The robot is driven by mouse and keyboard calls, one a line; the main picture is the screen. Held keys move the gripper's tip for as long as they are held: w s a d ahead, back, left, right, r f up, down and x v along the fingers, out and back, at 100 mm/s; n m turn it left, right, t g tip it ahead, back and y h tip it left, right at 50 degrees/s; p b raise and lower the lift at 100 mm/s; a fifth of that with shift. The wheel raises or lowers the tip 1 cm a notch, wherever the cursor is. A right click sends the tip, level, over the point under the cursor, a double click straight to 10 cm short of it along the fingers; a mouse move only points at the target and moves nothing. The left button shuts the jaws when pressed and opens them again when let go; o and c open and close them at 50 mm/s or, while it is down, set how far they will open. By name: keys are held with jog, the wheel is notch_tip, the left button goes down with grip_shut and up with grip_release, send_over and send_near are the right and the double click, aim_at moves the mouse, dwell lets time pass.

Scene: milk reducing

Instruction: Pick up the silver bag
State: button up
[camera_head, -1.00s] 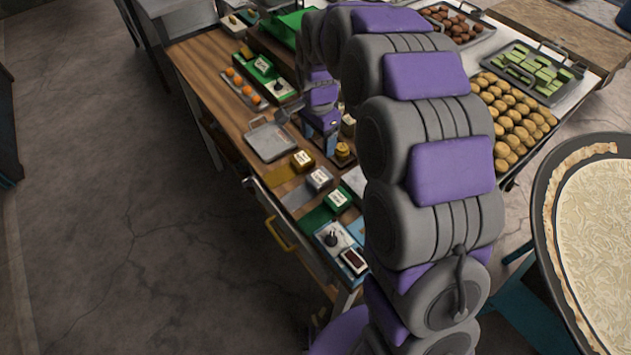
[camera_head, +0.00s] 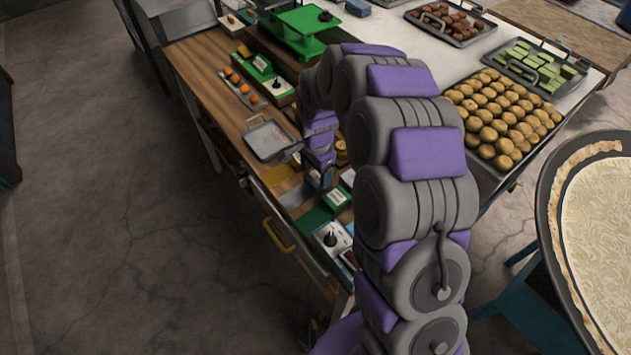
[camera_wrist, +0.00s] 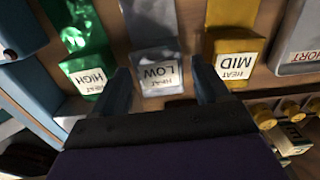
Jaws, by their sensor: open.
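The silver bag (camera_wrist: 157,57), labelled "HEAT LOW", shows in the wrist view at the upper middle. My gripper (camera_wrist: 160,72) is open, with one finger on each side of the bag's labelled end. I cannot tell whether either finger touches it.
A green "HEAT HIGH" bag (camera_wrist: 85,70) and a gold "HEAT MID" bag (camera_wrist: 235,58) flank the silver one closely. A grey metal tray (camera_head: 268,142) and a control panel with a black knob (camera_head: 330,238) are nearby on the table.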

aim_at(306, 187)
notch_tip(306, 187, down, 3)
jog(key=shift+s+r, duration=0.1)
jog(key=shift+r, duration=0.05)
jog(key=shift+a+r, duration=0.1)
jog(key=c, duration=0.8)
jog(key=shift+o, duration=0.2)
